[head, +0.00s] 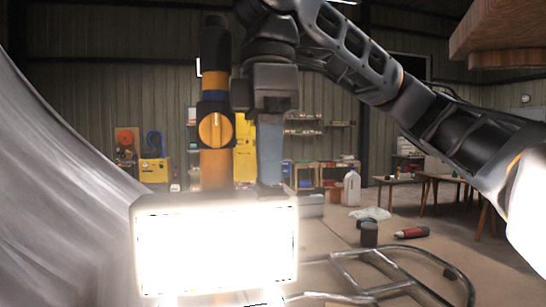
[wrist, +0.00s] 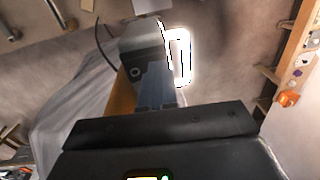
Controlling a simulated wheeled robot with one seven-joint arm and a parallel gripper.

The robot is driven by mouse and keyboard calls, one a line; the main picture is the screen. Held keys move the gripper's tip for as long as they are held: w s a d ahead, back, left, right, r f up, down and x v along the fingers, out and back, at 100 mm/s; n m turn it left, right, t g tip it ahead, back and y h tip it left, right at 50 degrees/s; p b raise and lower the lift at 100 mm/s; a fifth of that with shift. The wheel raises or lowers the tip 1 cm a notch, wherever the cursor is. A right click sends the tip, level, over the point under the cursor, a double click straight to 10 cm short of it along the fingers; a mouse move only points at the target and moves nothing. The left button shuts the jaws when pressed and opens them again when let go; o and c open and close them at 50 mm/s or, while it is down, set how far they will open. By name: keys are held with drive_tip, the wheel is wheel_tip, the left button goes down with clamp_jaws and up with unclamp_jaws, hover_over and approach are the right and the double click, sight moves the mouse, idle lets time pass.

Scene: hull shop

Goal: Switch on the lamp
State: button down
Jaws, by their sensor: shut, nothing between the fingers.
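The lamp (head: 215,248) stands close in front in the head view, and its wide panel glows bright white. Its dark housing (wrist: 142,45) and the edge of the lit panel (wrist: 181,57) show in the wrist view. An orange post with black and yellow bands rises behind the panel, with a round orange knob (head: 215,130) on it. My gripper (head: 270,182) points down just right of the post, its tips at the top edge of the lamp housing; I cannot tell if they touch. Its blue-grey fingers (wrist: 156,80) are shut and empty.
A grey sheet (head: 60,200) drapes at the left. A metal tube frame (head: 385,275) lies on the floor at the right, near a dark canister (head: 369,234) and a red-and-black bottle (head: 412,233). A white jug (head: 351,188) and tables stand farther back.

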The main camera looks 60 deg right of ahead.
drive_tip(key=shift+w+d+r+p, duration=0.2)
drive_tip(key=shift+w+d+p, duration=0.35)
drive_tip(key=shift+d, duration=0.15)
drive_tip(key=shift+r, duration=0.1)
